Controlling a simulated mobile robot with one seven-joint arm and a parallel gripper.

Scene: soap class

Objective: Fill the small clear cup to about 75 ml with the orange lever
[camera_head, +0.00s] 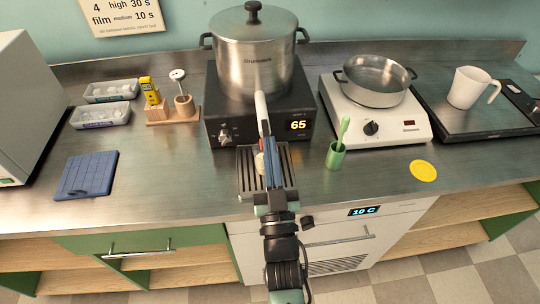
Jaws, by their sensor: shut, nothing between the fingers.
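My gripper (267,150) reaches in over the slatted drip tray (246,178), in front of the black heating unit (224,118) that bears the lidded steel pot (254,58). The gripper is seen from behind and is shut with nothing in it. A pale upright part (261,108) stands just beyond it, at the front of the pot. A small orange-red patch shows beside the fingers; I cannot tell whether it is the lever. I cannot make out the small clear cup; my arm hides part of the tray. The unit's display reads 65.
To the right are a green cup with a stick (336,155), a pan on a white hotplate (372,82), a yellow disc (423,170) and a white jug (468,88). To the left are a blue mat (86,174) and a wooden stand (172,113). Counter between them is clear.

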